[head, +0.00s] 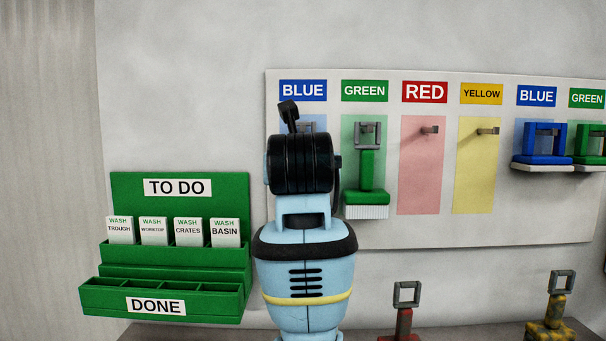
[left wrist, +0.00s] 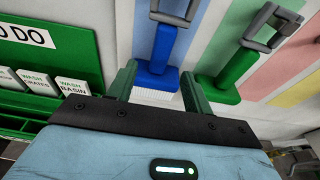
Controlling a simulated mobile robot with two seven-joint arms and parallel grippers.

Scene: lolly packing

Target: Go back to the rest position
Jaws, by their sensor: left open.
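My left arm rises in the middle of the head view, and its own wrist hides its fingers there. In the left wrist view my left gripper (left wrist: 158,82) is open, with its two green fingers apart. A blue brush (left wrist: 157,48) hangs upright beyond the fingertips, its white bristles showing between them; I see no grip on it. In the head view my arm hides most of that brush. A green brush (head: 367,170) hangs on the hook to its right and also shows in the left wrist view (left wrist: 237,68). My right gripper is not in view.
A tool board (head: 330,228) has bare hooks on red and yellow panels, and blue and green dustpan-like tools (head: 542,150) at right. A green card rack (head: 180,256) at left holds several cards under TO DO. Red (head: 403,318) and mottled yellow (head: 552,318) tools stand below.

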